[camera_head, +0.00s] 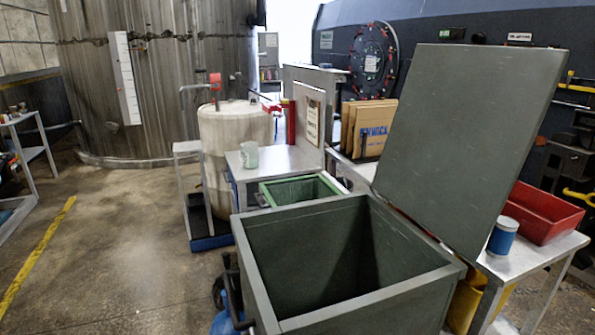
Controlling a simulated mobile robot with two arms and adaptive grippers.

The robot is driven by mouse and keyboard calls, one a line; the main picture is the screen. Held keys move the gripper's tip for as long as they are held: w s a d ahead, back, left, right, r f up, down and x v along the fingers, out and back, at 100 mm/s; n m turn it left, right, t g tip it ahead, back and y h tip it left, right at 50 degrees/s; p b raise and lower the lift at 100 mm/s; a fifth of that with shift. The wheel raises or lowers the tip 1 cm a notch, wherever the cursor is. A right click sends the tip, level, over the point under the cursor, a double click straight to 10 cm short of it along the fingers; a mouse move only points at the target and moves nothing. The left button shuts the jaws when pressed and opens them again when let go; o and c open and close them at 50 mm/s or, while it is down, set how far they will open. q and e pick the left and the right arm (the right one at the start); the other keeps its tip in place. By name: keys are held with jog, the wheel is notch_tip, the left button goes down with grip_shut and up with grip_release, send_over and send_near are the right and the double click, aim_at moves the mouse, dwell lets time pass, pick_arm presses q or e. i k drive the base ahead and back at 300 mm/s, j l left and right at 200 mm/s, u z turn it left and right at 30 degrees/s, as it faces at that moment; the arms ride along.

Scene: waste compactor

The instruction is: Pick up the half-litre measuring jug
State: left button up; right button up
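A small pale grey-green cup-shaped vessel (249,155) stands upright near the front left of a grey metal table (285,158). It looks like the measuring jug, but it is too small to read any scale or make out a handle for certain. Neither of my grippers shows in the head view.
A large open dark green bin (258,262) with its lid (465,135) raised fills the near middle. A smaller green bin (300,188) sits between it and the table. A blue can (502,236) and a red tray (541,212) stand at right. The floor (120,250) at left is mostly clear.

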aim_at(249, 151)
jog(key=i+j, duration=0.1)
jog(key=j, duration=0.45)
jog(key=i+j+z, duration=0.1)
jog(key=j, duration=1.05)
jog(key=i+j+z, duration=0.1)
jog(key=i+j, duration=0.8)
jog(key=k+l+z, duration=0.15)
jog(key=z, duration=0.85)
